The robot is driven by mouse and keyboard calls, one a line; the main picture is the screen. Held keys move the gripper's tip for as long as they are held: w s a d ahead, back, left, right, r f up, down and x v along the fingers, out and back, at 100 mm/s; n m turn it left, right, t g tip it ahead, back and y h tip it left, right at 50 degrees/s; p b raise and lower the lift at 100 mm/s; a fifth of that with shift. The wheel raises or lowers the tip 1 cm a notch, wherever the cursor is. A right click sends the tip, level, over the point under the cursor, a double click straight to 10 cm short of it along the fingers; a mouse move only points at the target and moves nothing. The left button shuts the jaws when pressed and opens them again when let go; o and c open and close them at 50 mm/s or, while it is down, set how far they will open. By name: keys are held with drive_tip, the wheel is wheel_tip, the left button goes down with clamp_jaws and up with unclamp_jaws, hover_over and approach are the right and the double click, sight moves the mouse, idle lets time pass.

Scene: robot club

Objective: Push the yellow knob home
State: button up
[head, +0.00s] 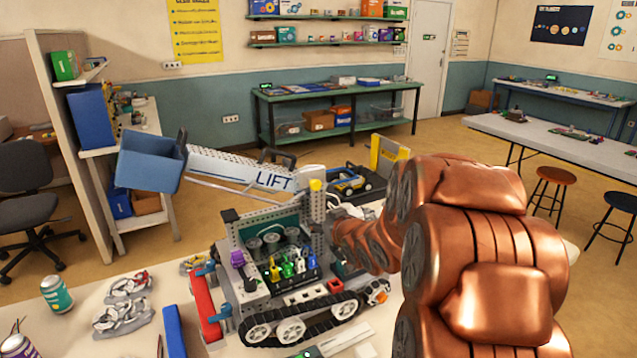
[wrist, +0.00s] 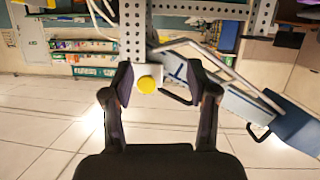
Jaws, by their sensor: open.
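The round yellow knob (wrist: 147,84) sits on a small pale plate at the end of a perforated grey post in the wrist view. My gripper (wrist: 163,80) is open, with its dark fingers spread to either side of the knob and nothing held. The knob is nearer the left finger; I cannot tell whether anything touches. In the head view a yellow piece (head: 316,185) tops the post of the tracked model robot (head: 290,270), seemingly the same knob. My copper arm reaches behind the model there, and the fingers are hidden.
The model's lift arm (head: 240,170) carries a blue bucket (head: 150,162) to the left. Coloured levers (head: 288,268) stand on its front deck. A toy vehicle (head: 349,182) is behind.

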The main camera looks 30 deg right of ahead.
sight(317, 185)
drive_tip(key=w+d+r+t+p, duration=0.1)
drive_tip(key=w, duration=0.1)
drive_tip(key=w+d+r+t+p, duration=0.1)
drive_tip(key=w+r, duration=0.1)
drive_tip(key=w+d+r+t+p, duration=0.1)
drive_tip(key=w+r+t, duration=0.1)
drive_tip(key=shift+w+d+y, duration=0.2)
drive_tip(key=shift+d+y, duration=0.05)
drive_tip(key=shift+y, duration=0.15)
drive_tip(key=shift+w+d+p, duration=0.1)
drive_tip(key=shift+w+p, duration=0.3)
drive_tip(key=shift+w, duration=0.75)
drive_tip(key=shift+f, duration=0.1)
clamp_jaws()
